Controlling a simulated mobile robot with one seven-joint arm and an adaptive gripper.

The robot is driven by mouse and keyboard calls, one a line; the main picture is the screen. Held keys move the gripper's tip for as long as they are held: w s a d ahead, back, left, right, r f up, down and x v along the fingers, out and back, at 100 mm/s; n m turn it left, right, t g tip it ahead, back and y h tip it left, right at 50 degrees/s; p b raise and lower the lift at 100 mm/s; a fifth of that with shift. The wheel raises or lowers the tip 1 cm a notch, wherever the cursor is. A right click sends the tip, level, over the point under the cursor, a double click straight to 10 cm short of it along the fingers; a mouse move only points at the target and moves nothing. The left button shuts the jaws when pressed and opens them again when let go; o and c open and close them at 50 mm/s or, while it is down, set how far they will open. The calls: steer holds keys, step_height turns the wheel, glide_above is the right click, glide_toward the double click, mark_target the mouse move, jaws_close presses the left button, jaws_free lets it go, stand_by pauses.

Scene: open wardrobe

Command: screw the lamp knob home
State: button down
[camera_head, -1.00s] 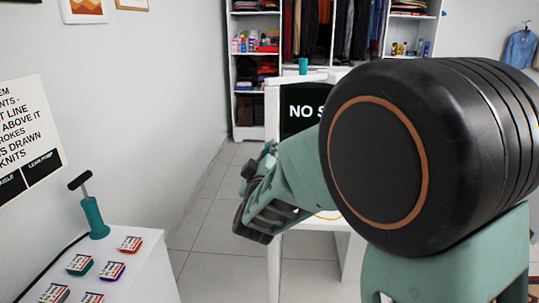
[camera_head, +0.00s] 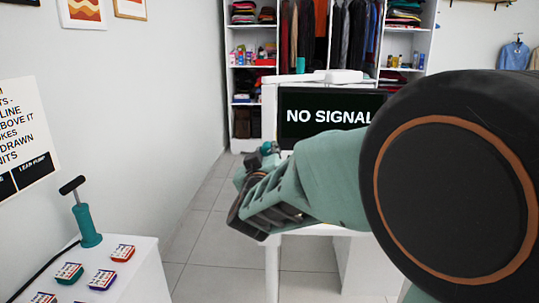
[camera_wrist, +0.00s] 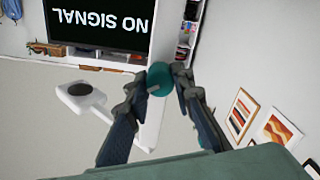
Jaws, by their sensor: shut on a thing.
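My gripper (camera_wrist: 161,82) is shut on a teal knob (camera_wrist: 159,74), a short cylinder with a thin grey pin showing at its lower side. The two dark fingers press on it from either side. In the head view my gripper (camera_head: 262,158) is in front of the desk, left of the screen, and the knob in it is hard to make out. In the wrist view, a white fitting with a dark round disc (camera_wrist: 79,89) lies left of the fingers, apart from the knob; I cannot tell whether it is the lamp.
A screen (camera_head: 325,113) reading NO SIGNAL stands on a white desk. A small teal cylinder (camera_head: 300,65) shows above the screen's left end. A white table (camera_head: 140,272) with a teal pump (camera_head: 87,222) and several small labelled blocks is at lower left. Grey floor lies between.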

steer(key=shift+f+m+b, duration=0.1)
steer(key=shift+m+b, duration=2.55)
steer(key=shift+m, duration=0.65)
steer(key=c, duration=1.6)
jaws_free()
steer(key=shift+r, duration=0.2)
steer(key=shift+c, duration=0.4)
